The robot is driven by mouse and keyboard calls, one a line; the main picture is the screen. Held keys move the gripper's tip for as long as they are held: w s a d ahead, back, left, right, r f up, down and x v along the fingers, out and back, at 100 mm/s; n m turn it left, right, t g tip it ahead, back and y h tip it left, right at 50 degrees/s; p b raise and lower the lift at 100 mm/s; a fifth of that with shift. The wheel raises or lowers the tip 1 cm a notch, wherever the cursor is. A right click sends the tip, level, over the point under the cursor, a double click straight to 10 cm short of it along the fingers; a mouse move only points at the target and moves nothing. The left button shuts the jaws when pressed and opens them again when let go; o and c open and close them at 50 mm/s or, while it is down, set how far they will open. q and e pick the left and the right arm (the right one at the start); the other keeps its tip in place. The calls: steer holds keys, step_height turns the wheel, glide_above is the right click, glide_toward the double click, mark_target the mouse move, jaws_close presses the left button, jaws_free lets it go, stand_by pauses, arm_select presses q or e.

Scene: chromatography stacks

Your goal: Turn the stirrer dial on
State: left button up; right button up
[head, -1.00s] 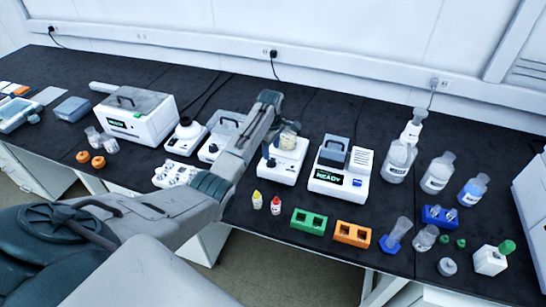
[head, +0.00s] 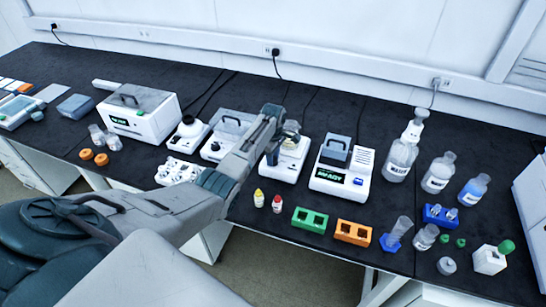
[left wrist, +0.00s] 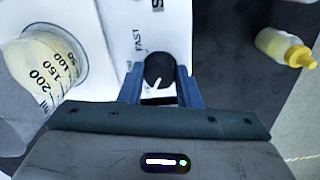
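The white stirrer (head: 279,170) stands mid-bench in the head view, with a beaker on top. Its black round dial (left wrist: 159,70), with a white pointer mark, shows in the left wrist view below the word FAST. My left gripper (left wrist: 159,72) has its two blue fingers on either side of the dial, very close to it. I cannot tell whether they press on it. In the head view my left arm reaches over to the stirrer and hides the dial. My right gripper is not in view.
The graduated beaker (left wrist: 45,65) sits close to the left finger. A yellow-capped bottle (left wrist: 287,47) and a red-capped bottle (head: 277,204) stand in front. A device with a display (head: 340,170) is to the right; green (head: 310,219) and orange (head: 352,232) racks are nearer.

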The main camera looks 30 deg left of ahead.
arm_select(q)
steer(key=shift+m, duration=0.3)
steer(key=shift+m+p, duration=0.3)
steer(key=shift+p, duration=0.05)
steer(key=m+p, duration=0.1)
steer(key=m, duration=0.2)
steer(key=shift+r, duration=0.1)
steer(key=m+p, duration=0.1)
steer(key=m, duration=0.2)
steer(key=shift+m, duration=0.4)
steer(key=m, duration=0.2)
steer(key=shift+m+p, duration=0.35)
steer(key=shift+m, duration=0.05)
steer(key=m, duration=1)
steer(key=shift+m+p, duration=0.3)
steer(key=shift+p, duration=0.05)
steer(key=shift+m, duration=1.2)
